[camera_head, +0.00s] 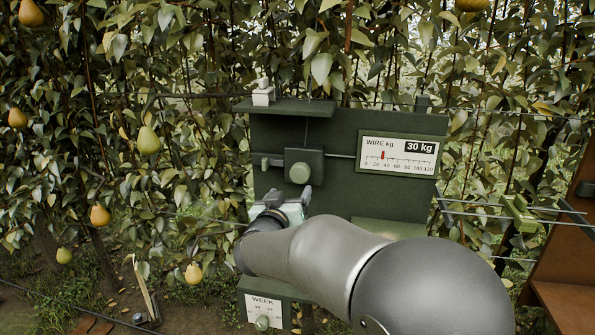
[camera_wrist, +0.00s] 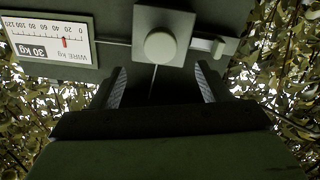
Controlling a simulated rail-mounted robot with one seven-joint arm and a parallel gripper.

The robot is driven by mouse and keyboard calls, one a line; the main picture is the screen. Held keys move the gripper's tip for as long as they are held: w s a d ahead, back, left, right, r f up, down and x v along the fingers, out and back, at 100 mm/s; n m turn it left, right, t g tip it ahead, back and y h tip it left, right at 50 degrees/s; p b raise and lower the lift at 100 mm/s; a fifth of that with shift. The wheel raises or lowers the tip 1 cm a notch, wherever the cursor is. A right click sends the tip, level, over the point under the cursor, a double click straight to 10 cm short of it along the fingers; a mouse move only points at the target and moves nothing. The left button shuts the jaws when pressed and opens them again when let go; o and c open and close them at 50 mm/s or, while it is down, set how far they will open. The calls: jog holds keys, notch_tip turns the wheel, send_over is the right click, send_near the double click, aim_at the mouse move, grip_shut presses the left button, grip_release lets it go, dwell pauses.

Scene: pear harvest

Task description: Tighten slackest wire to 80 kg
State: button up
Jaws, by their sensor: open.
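A wire gauge (camera_head: 398,155) on a dark green panel (camera_head: 275,130) reads 30 kg, its red marker between 20 and 40. It shows upside down in the wrist view (camera_wrist: 52,40). Left of it is a square tensioner block with a round pale green knob (camera_head: 300,173), also in the wrist view (camera_wrist: 160,47). A small lever (camera_wrist: 207,45) sticks out from the block's side away from the gauge. My gripper (camera_head: 290,197) is open and empty, just below the knob. In the wrist view its two fingers (camera_wrist: 161,83) are apart, with the knob beyond their tips.
A WEEK dial (camera_head: 262,305) sits low on the post, partly behind my arm. A small white block (camera_head: 263,95) stands on the panel's top shelf. Wires and a green fitting (camera_head: 520,214) lie right. Pear foliage (camera_head: 180,90) surrounds the panel. A brown wooden frame (camera_head: 565,260) stands far right.

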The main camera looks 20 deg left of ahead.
aim_at(299, 176)
jog(key=w+p, duration=0.1)
jog(key=w, duration=0.2)
jog(key=w+p, duration=0.1)
jog(key=w, duration=0.3)
jog(key=w+a+p, duration=0.1)
jog(key=w, duration=0.3)
jog(key=shift+w+a, duration=0.1)
jog(key=shift+w, duration=0.15)
jog(key=c, duration=1)
